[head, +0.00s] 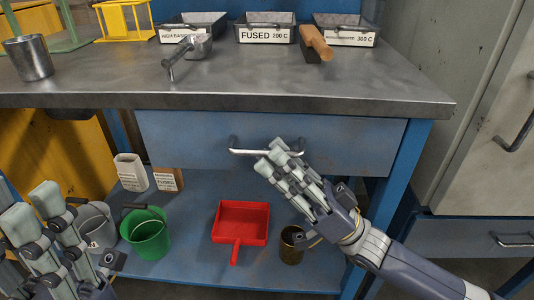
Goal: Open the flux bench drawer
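The blue drawer (190,142) under the metal bench top looks shut, its front flush with the bench frame. Its metal bar handle (247,152) runs across the middle of the front. My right gripper (281,192) reaches in from the lower right, with two long fingers at the right part of the handle, overlapping it in the picture. Its third finger stands apart, lower down. It looks open; I cannot tell whether it touches the handle. My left gripper (72,238) is at the lower left, away from the drawer, fingers spread and empty.
Labelled trays (266,35), a metal ladle (187,50), a wooden-handled tool (316,42) and a metal cup (29,58) are on the bench top. The lower shelf holds a green bucket (147,235), a red dustpan (240,220) and a brown mug (291,245). A grey cabinet (480,110) stands right.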

